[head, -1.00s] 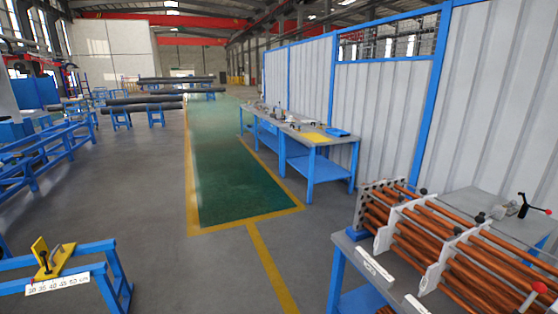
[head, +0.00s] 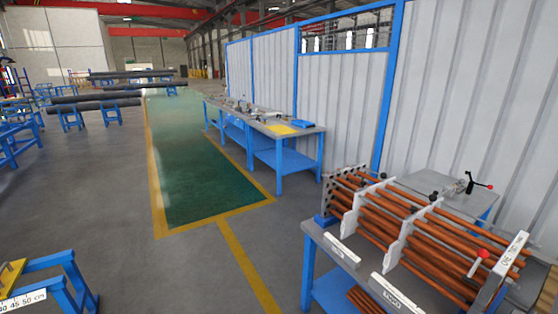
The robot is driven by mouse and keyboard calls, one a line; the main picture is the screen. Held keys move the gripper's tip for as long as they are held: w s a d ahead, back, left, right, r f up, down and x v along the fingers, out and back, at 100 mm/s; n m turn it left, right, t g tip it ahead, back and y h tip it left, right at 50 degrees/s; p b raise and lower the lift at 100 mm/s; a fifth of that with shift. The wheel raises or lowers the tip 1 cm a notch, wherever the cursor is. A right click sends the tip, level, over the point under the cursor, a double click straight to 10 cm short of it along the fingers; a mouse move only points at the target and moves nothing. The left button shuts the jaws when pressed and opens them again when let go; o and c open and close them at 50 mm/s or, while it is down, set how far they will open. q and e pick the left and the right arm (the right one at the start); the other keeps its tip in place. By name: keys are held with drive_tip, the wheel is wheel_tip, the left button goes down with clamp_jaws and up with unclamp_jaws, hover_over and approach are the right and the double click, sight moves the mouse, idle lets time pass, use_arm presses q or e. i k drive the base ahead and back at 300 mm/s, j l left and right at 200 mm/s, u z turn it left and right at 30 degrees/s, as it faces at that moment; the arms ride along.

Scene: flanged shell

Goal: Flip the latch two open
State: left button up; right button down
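A rack of copper-coloured tubes (head: 425,241) held by grey upright plates (head: 398,235) stands on a blue-legged bench (head: 308,262) at the lower right. A lever with a red tip (head: 480,257) sits at the near right of the rack. A second lever, black with a red tip (head: 472,184), stands behind the rack on a grey table. Small black knobs (head: 433,196) show along the top of the rack. I cannot tell which of these is latch two, or whether it is open. Neither of my grippers is in view.
A workbench (head: 268,130) with small tools and a yellow sheet stands farther back along the white wall panels (head: 342,105). A blue trestle with a ruler (head: 25,300) is at the lower left. The grey floor (head: 150,275) between trestle and rack is clear.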

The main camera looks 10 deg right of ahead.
sight(414, 209)
drive_tip(key=z, duration=1.35)
